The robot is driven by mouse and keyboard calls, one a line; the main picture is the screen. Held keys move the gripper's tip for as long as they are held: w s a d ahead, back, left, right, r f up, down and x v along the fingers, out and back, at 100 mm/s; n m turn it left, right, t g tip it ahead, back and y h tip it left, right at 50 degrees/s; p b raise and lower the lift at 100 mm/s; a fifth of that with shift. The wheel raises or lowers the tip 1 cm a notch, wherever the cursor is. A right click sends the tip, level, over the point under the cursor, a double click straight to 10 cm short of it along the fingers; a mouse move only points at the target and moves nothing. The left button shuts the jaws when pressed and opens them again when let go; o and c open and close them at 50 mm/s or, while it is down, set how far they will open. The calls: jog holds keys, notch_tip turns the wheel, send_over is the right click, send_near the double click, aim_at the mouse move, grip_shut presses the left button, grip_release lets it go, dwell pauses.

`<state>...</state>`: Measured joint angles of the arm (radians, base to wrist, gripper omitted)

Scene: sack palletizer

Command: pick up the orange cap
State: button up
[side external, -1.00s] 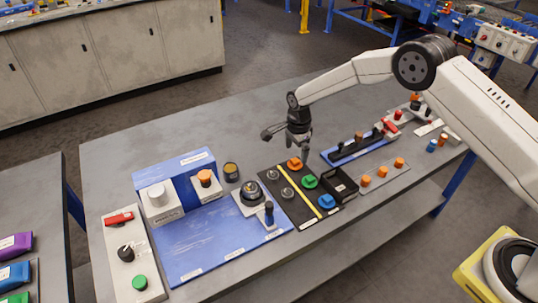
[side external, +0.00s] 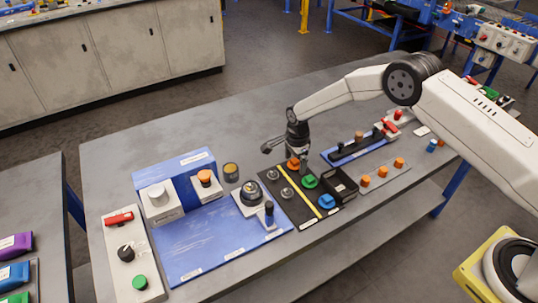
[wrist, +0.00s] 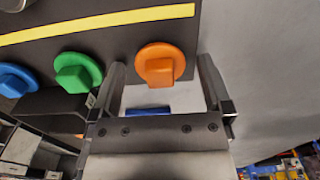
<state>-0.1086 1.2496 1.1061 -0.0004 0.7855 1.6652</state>
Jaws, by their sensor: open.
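The orange cap (wrist: 161,68) is a round disc with a raised square grip. It sits on the black board (wrist: 115,48), in line with a green cap (wrist: 78,72) and a blue cap (wrist: 15,79). My gripper (wrist: 160,75) is open, with one finger on each side of the orange cap in the wrist view. I cannot tell whether the fingers touch it. In the side view my gripper (side external: 297,165) is down at the orange cap (side external: 292,163) and partly hides it.
A yellow strip (side external: 300,194) runs along the board, with grey studs beyond it. A black tray (side external: 340,182) stands beside the caps. A blue fixture (side external: 185,188) is to the left. A plate with several small orange knobs (side external: 382,172) is to the right.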

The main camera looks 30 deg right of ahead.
jog(key=c, duration=1.2)
jog(key=shift+r, duration=0.1)
jog(key=shift+r, duration=1.35)
jog(key=shift+s+d+r, duration=0.2)
jog(key=shift+s+r, duration=1.45)
jog(key=shift+s, duration=0.65)
jog(key=shift+s+d+r, duration=0.25)
jog(key=shift+s+r, duration=1.45)
jog(key=shift+s, duration=0.65)
jog(key=shift+s+d+r, duration=0.2)
jog(key=shift+s+r, duration=1.45)
jog(key=shift+s, duration=0.65)
